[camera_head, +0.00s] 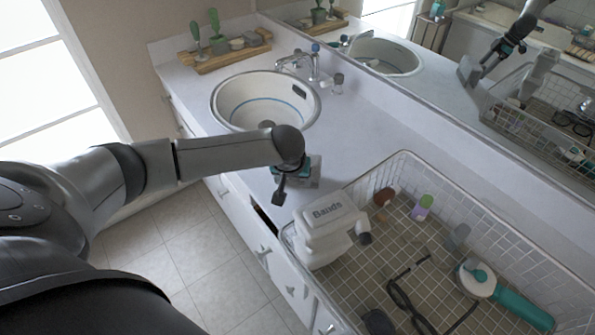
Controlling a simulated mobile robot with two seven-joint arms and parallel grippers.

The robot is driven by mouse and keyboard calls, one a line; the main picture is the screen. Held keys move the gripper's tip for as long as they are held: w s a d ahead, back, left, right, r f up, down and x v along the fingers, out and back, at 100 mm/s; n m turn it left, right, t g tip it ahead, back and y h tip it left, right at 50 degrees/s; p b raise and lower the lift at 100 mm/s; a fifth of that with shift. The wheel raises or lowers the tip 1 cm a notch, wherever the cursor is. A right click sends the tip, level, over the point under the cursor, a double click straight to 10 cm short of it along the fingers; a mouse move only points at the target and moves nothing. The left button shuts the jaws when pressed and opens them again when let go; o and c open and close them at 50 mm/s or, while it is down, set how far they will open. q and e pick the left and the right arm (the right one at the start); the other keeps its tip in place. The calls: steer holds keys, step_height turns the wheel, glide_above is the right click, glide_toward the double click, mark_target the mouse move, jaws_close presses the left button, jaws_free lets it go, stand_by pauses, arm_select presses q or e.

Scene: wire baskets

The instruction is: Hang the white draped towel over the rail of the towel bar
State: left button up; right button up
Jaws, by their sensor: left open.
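My left gripper (292,184) hangs from the arm that reaches in from the left. It points down over the counter's front part, just left of the wire basket, with its jaws apart and nothing seen between them. My right gripper is not in view.
The wire basket (470,198) holds dark glasses (405,300), a teal-handled item (520,304) and several small items. A sink (232,92), faucet (312,68) and wooden tray (225,55) are farther back. The mirror (440,75) bounds the right. Counter (345,150) between sink and basket is clear.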

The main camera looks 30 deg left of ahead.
arm_select(q)
steer(key=shift+w+f, duration=0.1)
steer(key=shift+f, duration=0.1)
steer(key=shift+c, duration=0.3)
jaws_close()
stand_by(0.3)
